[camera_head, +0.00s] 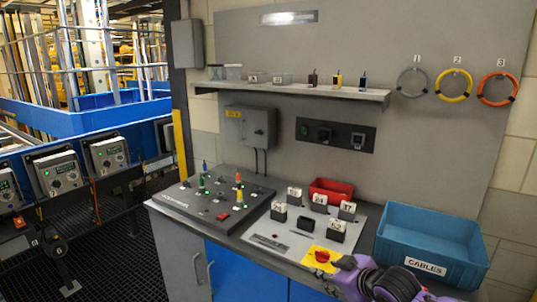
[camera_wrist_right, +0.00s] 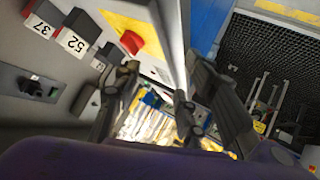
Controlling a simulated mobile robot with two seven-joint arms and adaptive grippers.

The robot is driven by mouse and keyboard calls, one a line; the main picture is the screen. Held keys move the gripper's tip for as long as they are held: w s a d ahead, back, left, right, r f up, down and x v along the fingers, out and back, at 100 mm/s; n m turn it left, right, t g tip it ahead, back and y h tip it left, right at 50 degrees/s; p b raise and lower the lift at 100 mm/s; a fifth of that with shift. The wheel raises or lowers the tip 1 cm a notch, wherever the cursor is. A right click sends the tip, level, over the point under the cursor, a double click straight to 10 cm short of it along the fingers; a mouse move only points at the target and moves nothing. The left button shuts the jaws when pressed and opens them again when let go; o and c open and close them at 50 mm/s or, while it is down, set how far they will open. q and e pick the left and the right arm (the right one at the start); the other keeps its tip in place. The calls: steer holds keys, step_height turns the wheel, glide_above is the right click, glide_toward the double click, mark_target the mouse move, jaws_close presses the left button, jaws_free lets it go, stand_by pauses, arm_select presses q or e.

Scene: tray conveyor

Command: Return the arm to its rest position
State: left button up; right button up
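My right arm, purple and dark grey, enters at the lower right of the head view (camera_head: 385,284), in front of the bench edge and the blue bin. In the right wrist view my right gripper (camera_wrist_right: 160,88) has its two dark fingers spread apart, with nothing visible between them. The red emergency knob (camera_wrist_right: 132,42) on its yellow plate shows just beyond the left finger; how far off, I cannot tell. My left arm and gripper are in neither view.
The bench holds a peg board (camera_head: 215,205), small numbered blocks (camera_head: 320,203), a red bin (camera_head: 331,188) and a blue cables bin (camera_head: 433,239). A shelf (camera_head: 300,90) and three coiled cables hang on the wall. Grated floor (camera_head: 115,260) lies open at left.

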steer(key=s+f+m+h, duration=0.1)
steer(key=s+f+m, duration=0.2)
steer(key=s+f, duration=0.5)
steer(key=s+d+f+m+g+h, duration=0.1)
steer(key=s+f+m, duration=0.2)
steer(key=s+f, duration=0.6)
steer(key=s+d+f+m+h, duration=0.1)
steer(key=s+f, duration=0.8)
steer(key=s, duration=1.2)
steer(key=shift+s+f+m+h, duration=0.2)
steer(key=shift+s+m+h, duration=0.15)
steer(key=shift+m, duration=0.55)
